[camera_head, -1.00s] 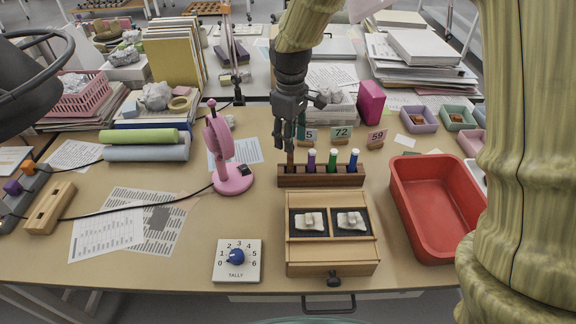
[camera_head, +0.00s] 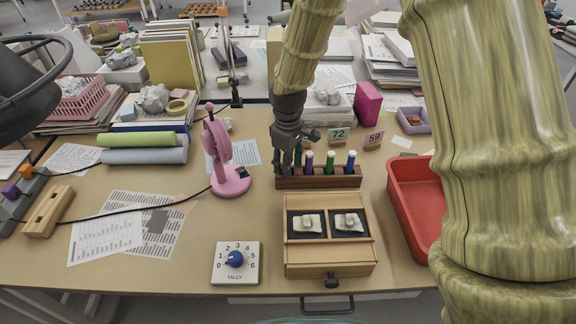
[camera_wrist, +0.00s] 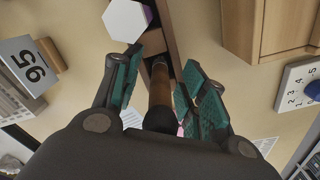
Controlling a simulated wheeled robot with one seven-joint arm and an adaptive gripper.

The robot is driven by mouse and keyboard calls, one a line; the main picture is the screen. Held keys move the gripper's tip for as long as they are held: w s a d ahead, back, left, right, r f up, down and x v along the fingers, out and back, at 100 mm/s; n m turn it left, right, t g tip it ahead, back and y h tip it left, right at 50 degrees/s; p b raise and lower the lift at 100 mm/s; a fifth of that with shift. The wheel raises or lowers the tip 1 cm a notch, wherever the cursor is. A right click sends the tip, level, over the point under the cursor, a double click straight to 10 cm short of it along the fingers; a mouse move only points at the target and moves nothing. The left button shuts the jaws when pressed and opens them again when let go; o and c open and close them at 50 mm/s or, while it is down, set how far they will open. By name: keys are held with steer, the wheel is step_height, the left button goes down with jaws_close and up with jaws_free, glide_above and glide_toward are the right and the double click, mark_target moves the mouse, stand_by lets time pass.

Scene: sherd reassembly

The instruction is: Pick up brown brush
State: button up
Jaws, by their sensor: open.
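The brown brush stands in the dark wooden rack (camera_head: 325,181). In the wrist view its brown handle (camera_wrist: 160,88) shows between the two fingers of my gripper (camera_wrist: 163,86). The fingers are apart, on either side of the handle, and I cannot tell whether either touches it. In the head view my gripper (camera_head: 289,162) points down at the rack's left end and hides most of the brush. Purple (camera_head: 309,162), green (camera_head: 330,162) and blue (camera_head: 351,161) markers stand in the rack to the right.
A wooden box with two sherds (camera_head: 328,256) lies in front of the rack. A pink fan (camera_head: 229,180) stands left, a red tray (camera_head: 416,207) right. A tally dial (camera_head: 236,263) is at front.

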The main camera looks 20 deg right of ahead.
steer(key=shift+f, duration=0.4)
jaws_close()
step_height(320, 180, up, 10)
steer(key=shift+r, duration=0.1)
stand_by(0.6)
